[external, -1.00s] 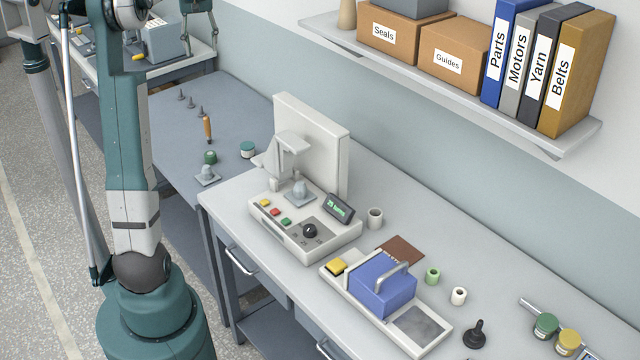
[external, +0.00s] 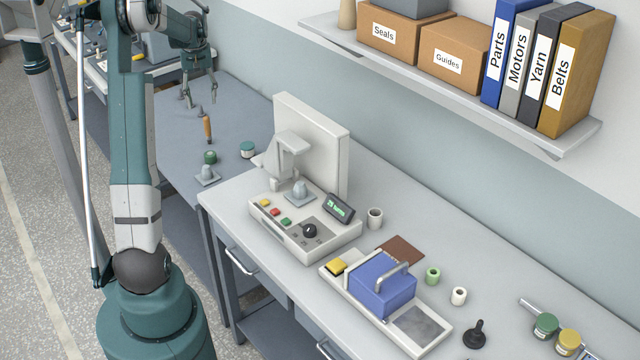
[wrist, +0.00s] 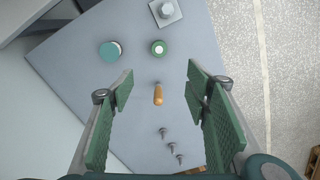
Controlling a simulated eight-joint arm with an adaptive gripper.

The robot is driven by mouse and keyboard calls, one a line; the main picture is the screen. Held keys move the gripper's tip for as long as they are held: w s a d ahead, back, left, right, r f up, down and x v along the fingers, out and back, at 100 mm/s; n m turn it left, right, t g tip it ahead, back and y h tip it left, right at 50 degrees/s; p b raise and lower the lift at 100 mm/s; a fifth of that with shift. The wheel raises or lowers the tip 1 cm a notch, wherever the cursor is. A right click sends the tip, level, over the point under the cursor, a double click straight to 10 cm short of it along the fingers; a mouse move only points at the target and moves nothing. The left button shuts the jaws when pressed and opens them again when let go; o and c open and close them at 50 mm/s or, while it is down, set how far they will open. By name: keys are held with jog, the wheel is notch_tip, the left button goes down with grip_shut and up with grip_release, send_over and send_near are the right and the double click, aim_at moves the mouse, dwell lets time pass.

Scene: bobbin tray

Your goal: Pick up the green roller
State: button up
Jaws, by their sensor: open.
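A short dark green roller (external: 210,157) with a pale centre on its top stands on the grey-blue table at the left. In the wrist view the green roller (wrist: 158,47) lies ahead of the fingertips, beyond an orange-handled tool. My gripper (external: 199,92) is open and empty above the far part of this table. In the wrist view its green-padded fingers (wrist: 159,80) are spread wide, with the orange handle showing between them below. The gripper is apart from the roller. A lighter green ring-like piece (external: 432,276) stands on the right bench.
A teal jar (wrist: 110,50), a grey block with a knob (wrist: 165,12), the orange handle (wrist: 158,94) and several small grey pegs (wrist: 171,145) share the table. A white machine (external: 305,225) stands on the bench beside it. Bare table surrounds the roller.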

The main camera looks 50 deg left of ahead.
send_over(226, 157)
jog(key=f, duration=1.8)
jog(key=shift+s+d+f, duration=0.15)
jog(key=shift+s+f, duration=0.1)
jog(key=shift+f, duration=1.3)
jog(key=shift+f, duration=0.1)
jog(key=shift+w+f, duration=0.2)
jog(key=shift+f, duration=2.3)
jog(key=c, duration=1)
